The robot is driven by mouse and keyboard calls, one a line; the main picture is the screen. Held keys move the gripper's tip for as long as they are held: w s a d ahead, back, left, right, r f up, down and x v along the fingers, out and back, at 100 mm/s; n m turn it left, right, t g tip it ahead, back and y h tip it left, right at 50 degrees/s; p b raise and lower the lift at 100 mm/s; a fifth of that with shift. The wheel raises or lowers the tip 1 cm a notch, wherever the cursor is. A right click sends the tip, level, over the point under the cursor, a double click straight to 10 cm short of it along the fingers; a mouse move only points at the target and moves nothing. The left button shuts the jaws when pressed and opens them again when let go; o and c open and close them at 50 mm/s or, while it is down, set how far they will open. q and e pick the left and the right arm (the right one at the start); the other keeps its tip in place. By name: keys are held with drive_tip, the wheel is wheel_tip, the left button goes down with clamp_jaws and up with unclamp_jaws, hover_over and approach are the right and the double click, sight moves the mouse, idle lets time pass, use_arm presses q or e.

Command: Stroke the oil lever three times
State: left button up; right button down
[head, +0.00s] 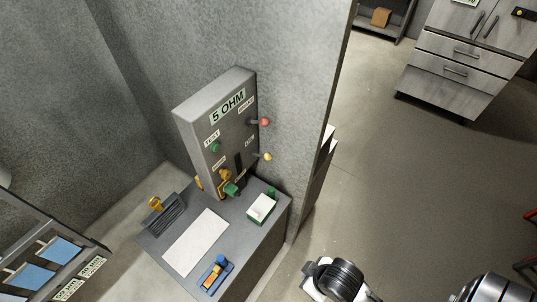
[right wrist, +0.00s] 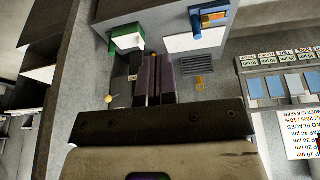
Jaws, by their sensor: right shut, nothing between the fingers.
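In the head view a grey panel box (head: 208,120) marked "5 OHM" stands on a grey bench. Two levers stick out of its right side, one with a red ball (head: 265,121) and one with a yellow ball (head: 267,157); the small labels beside them are too blurred to tell which is the oil lever. A yellow ball (right wrist: 109,98) also shows in the right wrist view, to the left of my right gripper (right wrist: 154,62) and apart from it. That gripper is shut and empty, its two dark fingers close together. My left gripper is not in view.
The bench (head: 150,240) holds a white sheet (head: 196,242), a green and white box (head: 262,207), a blue and yellow item (head: 215,273) and a dark slotted block (head: 163,220). A wall edge (head: 330,110) stands right of the panel. Open floor (head: 420,190) lies beyond.

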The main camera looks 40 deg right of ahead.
drive_tip(key=w+d+f+n+t+y+b, duration=0.15)
drive_tip(key=w+b, duration=0.35)
drive_tip(key=w, duration=0.7)
drive_tip(key=w+d+f+n+t+b, duration=0.1)
drive_tip(key=w+f+n+b, duration=0.3)
drive_tip(key=w, duration=0.7)
drive_tip(key=w+d+r+m+h+b, duration=0.1)
drive_tip(key=w+d+r+b, duration=0.3)
drive_tip(key=w+d+r, duration=0.2)
drive_tip(key=w+d+r+m+t+h+b, duration=0.1)
drive_tip(key=w+d+r+b, duration=0.3)
drive_tip(key=w+d, duration=0.4)
drive_tip(key=d+r+m, duration=0.1)
drive_tip(key=d, duration=0.1)
drive_tip(key=shift+d+r, duration=0.35)
drive_tip(key=shift+d, duration=0.05)
drive_tip(key=shift+w+f+t, duration=0.1)
drive_tip(key=shift+t, duration=0.15)
hover_over(269, 159)
wheel_tip(269, 159, down, 10)
drive_tip(key=shift+a+f+p, duration=0.1)
drive_tip(key=shift+f+p, duration=0.4)
drive_tip(key=shift+f, duration=0.25)
